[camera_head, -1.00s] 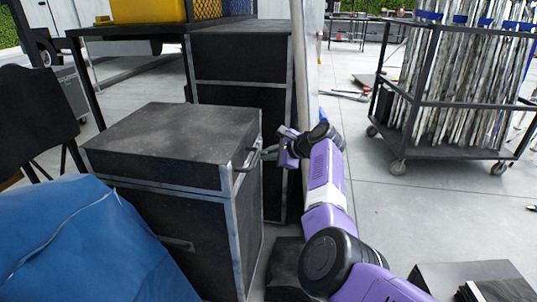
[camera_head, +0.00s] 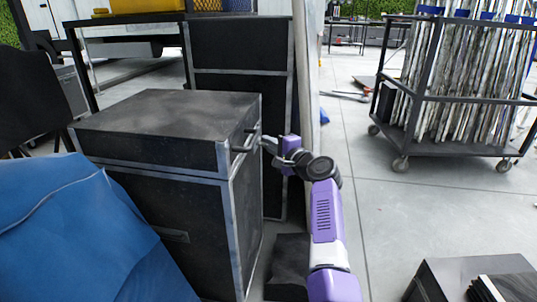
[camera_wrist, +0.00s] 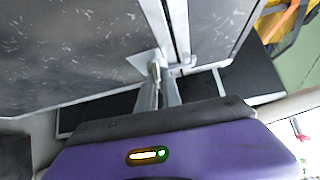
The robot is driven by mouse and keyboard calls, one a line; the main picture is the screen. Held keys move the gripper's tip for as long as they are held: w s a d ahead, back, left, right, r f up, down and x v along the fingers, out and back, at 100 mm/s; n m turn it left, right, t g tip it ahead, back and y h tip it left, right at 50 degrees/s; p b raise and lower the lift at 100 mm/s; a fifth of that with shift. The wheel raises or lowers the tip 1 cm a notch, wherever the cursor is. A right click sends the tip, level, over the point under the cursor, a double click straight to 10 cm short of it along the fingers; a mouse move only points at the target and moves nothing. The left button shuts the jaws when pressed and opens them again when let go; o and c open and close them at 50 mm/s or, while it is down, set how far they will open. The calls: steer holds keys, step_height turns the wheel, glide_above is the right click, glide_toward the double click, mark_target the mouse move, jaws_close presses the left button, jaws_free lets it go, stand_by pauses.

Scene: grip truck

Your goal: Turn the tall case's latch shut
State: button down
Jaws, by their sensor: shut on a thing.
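The tall case (camera_head: 195,225) is black with metal edging, its lid section (camera_head: 150,150) level on top. A metal bar-like latch or handle (camera_head: 243,146) juts from its right side near the lid seam. My gripper (camera_head: 266,144) is at that side, just right of the bar. In the wrist view, my gripper's fingers (camera_wrist: 160,95) reach to a small metal latch piece (camera_wrist: 155,70) by the metal-edged seam between two dark panels. The fingers are close together on it. The exact angle of the latch is hard to tell.
A larger black case (camera_head: 240,55) stands close behind. A blue cover (camera_head: 75,235) lies at the front left. A dark box (camera_head: 290,265) is on the floor under my arm. A wheeled rack (camera_head: 450,150) stands at the right, with open floor before it.

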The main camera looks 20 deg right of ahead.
steer(key=shift+f+n+t+b, duration=0.2)
steer(key=shift+n+t+b, duration=0.25)
steer(key=shift+b, duration=0.8)
steer(key=c, duration=1.5)
jaws_free()
steer(key=shift+r, duration=0.1)
steer(key=shift+s+d+p, duration=0.2)
steer(key=shift+s+p, duration=0.45)
steer(key=shift+s, duration=0.65)
steer(key=shift+s+d+p, duration=0.2)
steer(key=shift+s+p, duration=0.4)
steer(key=shift+s, duration=0.7)
steer(key=shift+s+d+p, duration=0.2)
steer(key=shift+s+p, duration=0.45)
steer(key=shift+s, duration=0.65)
